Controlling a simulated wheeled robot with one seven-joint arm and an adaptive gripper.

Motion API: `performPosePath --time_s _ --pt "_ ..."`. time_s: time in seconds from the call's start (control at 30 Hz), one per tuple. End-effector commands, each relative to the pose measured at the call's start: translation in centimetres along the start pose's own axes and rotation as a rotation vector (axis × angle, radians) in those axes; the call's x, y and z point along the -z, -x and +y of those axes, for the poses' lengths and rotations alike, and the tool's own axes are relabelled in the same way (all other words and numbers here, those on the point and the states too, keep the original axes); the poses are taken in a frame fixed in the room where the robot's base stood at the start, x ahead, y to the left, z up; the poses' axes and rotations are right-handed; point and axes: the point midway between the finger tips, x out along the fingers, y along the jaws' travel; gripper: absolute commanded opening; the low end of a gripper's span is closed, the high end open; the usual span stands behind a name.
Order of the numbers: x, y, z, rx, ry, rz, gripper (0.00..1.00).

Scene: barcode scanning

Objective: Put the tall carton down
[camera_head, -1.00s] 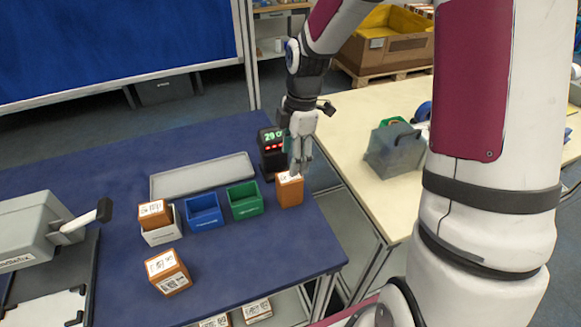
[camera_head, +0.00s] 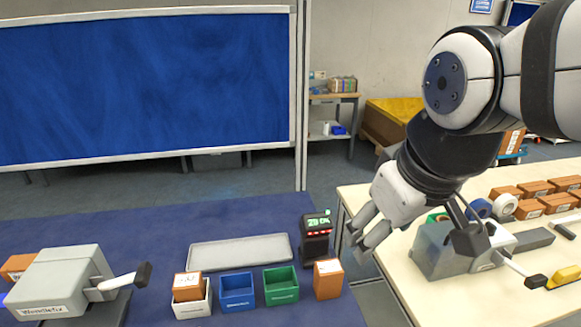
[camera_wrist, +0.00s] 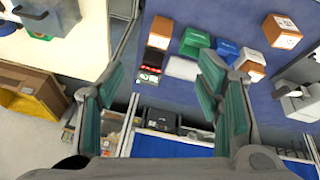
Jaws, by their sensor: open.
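The tall carton (camera_head: 328,280) is orange-brown with a white label on top. It stands upright on the blue table, right of the green bin (camera_head: 281,286) and in front of the scanner (camera_head: 316,238). It also shows at the top of the wrist view (camera_wrist: 160,30). My gripper (camera_head: 359,236) is open and empty, above and to the right of the carton, clear of it. The wrist view shows the fingers (camera_wrist: 164,72) spread with nothing between them.
A blue bin (camera_head: 238,291) and a white bin (camera_head: 192,308) with a carton (camera_head: 187,287) stand left of the green one. A grey tray (camera_head: 240,252) lies behind. The pale table (camera_head: 400,285) at right holds a grey device (camera_head: 455,250) and several cartons.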

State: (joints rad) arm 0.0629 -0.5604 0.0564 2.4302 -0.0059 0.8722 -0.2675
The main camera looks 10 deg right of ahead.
Motion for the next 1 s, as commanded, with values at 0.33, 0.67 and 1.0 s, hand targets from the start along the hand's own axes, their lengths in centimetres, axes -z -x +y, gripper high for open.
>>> performPosePath --time_s 0.33,0.67,1.0 --pt "-3.2 2.4 -1.1 0.025 -0.268 0.09 0.6" --pt "-3.2 2.4 -1.0 0.025 -0.272 0.09 0.6" --pt "-3.2 2.4 -1.0 0.025 -0.27 0.09 0.6"
